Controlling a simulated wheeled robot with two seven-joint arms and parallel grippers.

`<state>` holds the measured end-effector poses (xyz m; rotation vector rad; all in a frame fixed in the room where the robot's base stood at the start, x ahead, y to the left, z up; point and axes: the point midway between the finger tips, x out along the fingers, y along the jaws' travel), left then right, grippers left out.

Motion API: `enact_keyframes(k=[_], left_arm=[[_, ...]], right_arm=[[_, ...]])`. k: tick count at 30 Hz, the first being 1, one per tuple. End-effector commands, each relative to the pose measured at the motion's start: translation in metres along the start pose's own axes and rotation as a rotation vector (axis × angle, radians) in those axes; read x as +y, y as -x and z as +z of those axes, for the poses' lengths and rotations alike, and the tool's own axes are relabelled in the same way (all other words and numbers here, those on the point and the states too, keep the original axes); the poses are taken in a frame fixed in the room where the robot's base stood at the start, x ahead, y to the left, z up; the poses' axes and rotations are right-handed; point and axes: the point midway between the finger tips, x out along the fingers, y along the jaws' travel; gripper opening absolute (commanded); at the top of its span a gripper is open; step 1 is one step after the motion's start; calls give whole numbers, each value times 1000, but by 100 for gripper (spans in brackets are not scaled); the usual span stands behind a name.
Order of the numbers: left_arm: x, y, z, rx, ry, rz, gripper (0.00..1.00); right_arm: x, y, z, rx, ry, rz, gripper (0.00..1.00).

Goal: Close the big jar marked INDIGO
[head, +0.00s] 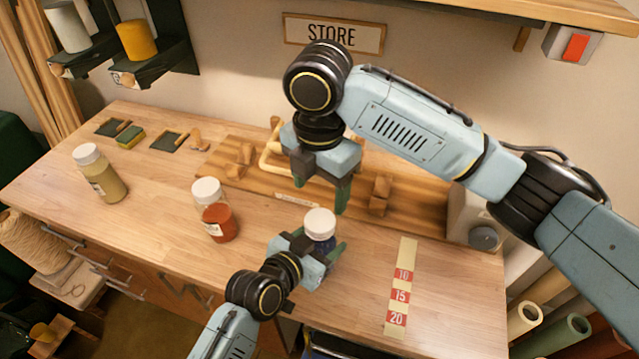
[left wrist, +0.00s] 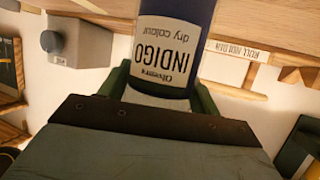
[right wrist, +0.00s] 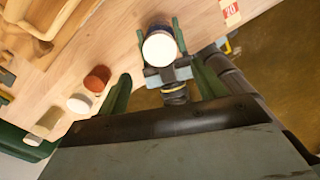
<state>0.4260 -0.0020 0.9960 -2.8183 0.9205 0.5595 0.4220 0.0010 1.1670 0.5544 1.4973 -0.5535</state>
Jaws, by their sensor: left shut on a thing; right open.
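The big INDIGO jar, a dark blue jar (head: 321,241) with a white lid on top (head: 320,222), stands upright near the table's front edge. Its label (left wrist: 164,55) reads INDIGO, upside down in the left wrist view. My left gripper (head: 318,252) is shut around the jar's body from the front. My right gripper (head: 321,186) is open and empty, pointing down above and behind the jar. In the right wrist view the white lid (right wrist: 159,49) shows near its fingers, apart from them. I cannot tell how tightly the lid sits.
A red pigment jar (head: 220,224) and an ochre jar (head: 103,180), both white-lidded, stand to the left. A wooden rack (head: 240,183) lies behind. A number strip (head: 401,285) and a grey box with a knob (head: 478,215) are to the right.

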Motion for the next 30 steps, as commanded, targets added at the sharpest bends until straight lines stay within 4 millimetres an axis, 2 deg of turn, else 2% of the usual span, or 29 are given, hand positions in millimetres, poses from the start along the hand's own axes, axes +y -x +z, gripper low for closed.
enact_keyframes(k=[11, 14, 24, 30], left_arm=[[0, 0, -2, 4, 0, -1, 0], [0, 0, -2, 4, 0, -1, 0], [0, 0, -2, 4, 0, -1, 0], [0, 0, -2, 4, 0, -1, 0]], right_arm=[[0, -2, 0, 0, 2, -1, 69], [-1, -11, 0, 2, 2, -4, 69], [-1, -62, 0, 1, 1, -4, 69], [0, -78, 0, 1, 1, -1, 69]])
